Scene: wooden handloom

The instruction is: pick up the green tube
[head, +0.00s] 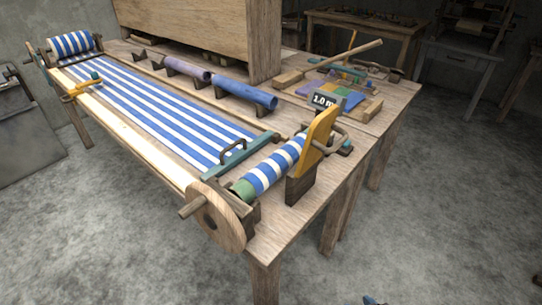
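I see no separate green tube that I can make out for sure. A green cylindrical end (243,189) shows at the front of the blue-and-white striped roll (274,166), beside the round wooden disc. A blue tube (246,92) and a purple tube (190,69) lie in a row on dark cradles on the table, behind the striped cloth. Neither of my grippers can be made out in the head view.
The wooden table (350,178) carries striped cloth (160,110), a teal bar (246,151), a yellow upright (318,140) and a sign (324,100). A large wooden panel (205,30) stands behind the tubes. Small dark-blue shapes at the bottom and right edges are unclear. Floor is clear in front.

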